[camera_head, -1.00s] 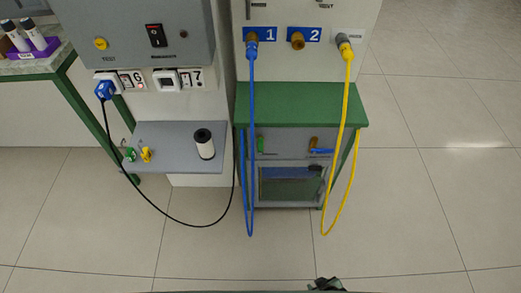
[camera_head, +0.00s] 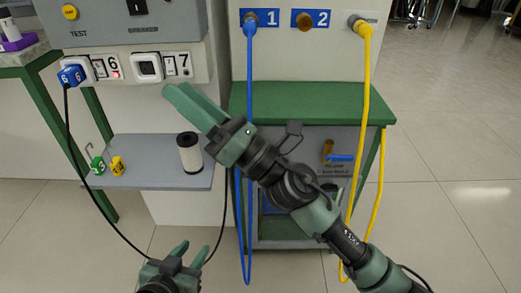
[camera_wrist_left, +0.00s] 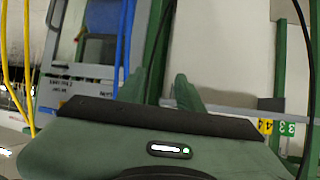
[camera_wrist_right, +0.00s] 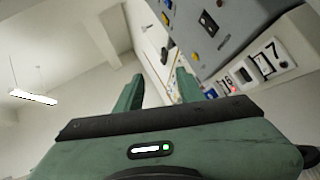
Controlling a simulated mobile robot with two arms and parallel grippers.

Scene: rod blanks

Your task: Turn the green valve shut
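The green valve is not visible in the head view now; my right arm crosses the front of the grey cabinet (camera_head: 290,137) where it showed earlier. I cannot make it out in the left wrist view either. My right gripper (camera_head: 178,91) is open and empty, in front of the wall panel near the number displays. Its two fingers stand apart in the right wrist view (camera_wrist_right: 158,88). My left gripper (camera_head: 192,248) is open and empty, low in front of the grey shelf; its fingers also stand apart in the left wrist view (camera_wrist_left: 162,88).
A blue-handled valve (camera_head: 342,158) is on the cabinet's right side, under a green tabletop (camera_head: 350,110). A blue hose (camera_head: 249,75) and a yellow hose (camera_head: 367,90) hang in front. A white canister (camera_head: 190,155) stands on the grey shelf (camera_head: 150,178). A black cable (camera_head: 76,150) loops down.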

